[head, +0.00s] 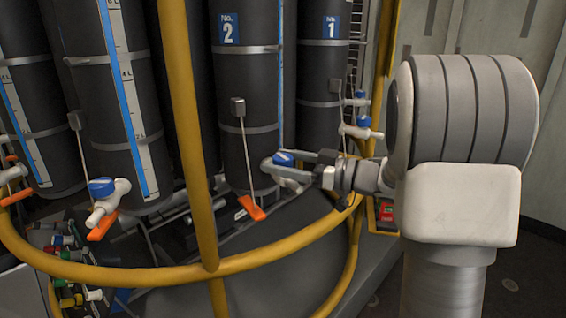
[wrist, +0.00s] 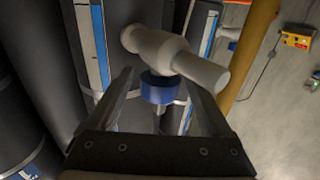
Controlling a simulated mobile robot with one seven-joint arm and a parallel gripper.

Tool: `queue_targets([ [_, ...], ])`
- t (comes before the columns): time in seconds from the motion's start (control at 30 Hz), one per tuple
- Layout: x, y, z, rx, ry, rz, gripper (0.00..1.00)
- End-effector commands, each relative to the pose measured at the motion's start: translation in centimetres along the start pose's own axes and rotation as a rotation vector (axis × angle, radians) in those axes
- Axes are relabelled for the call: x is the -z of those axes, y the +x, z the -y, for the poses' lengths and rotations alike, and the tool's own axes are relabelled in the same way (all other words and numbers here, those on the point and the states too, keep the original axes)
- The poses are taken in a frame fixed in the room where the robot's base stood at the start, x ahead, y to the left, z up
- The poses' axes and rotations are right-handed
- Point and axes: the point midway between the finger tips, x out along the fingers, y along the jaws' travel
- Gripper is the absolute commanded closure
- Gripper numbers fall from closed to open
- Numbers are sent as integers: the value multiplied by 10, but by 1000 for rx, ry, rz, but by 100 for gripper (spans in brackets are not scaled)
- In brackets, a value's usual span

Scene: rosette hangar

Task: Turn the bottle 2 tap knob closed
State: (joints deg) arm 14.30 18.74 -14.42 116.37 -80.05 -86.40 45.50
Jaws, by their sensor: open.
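Bottle 2 (head: 245,95) is a tall dark cylinder with a blue "2" label. Its tap (head: 267,163) is a white valve low on the right of the bottle, with a blue knob (head: 284,158). My gripper (head: 287,164) reaches in from the right, its fingers open on either side of the blue knob. In the wrist view the blue knob (wrist: 160,88) lies between the open fingertips (wrist: 159,80), with a visible gap on both sides. The white tap body (wrist: 175,55) shows just beyond it. The knob's turned position is hard to tell.
A yellow post (head: 187,120) and a curved yellow rail (head: 270,262) stand in front of the bottles. An orange lever (head: 251,207) hangs below bottle 2. Bottle 1 (head: 322,75), with blue-knobbed taps (head: 362,121) beside it, is behind my gripper. Another blue-knobbed tap (head: 102,187) is at left.

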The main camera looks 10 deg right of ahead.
Motion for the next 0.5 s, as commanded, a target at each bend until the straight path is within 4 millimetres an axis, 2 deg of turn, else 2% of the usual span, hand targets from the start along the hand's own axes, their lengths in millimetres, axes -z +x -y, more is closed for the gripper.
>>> queue_targets([
  [0.07,0,0,0,0,0,0,16],
  [0.5,0,0,0,0,0,0,93],
])
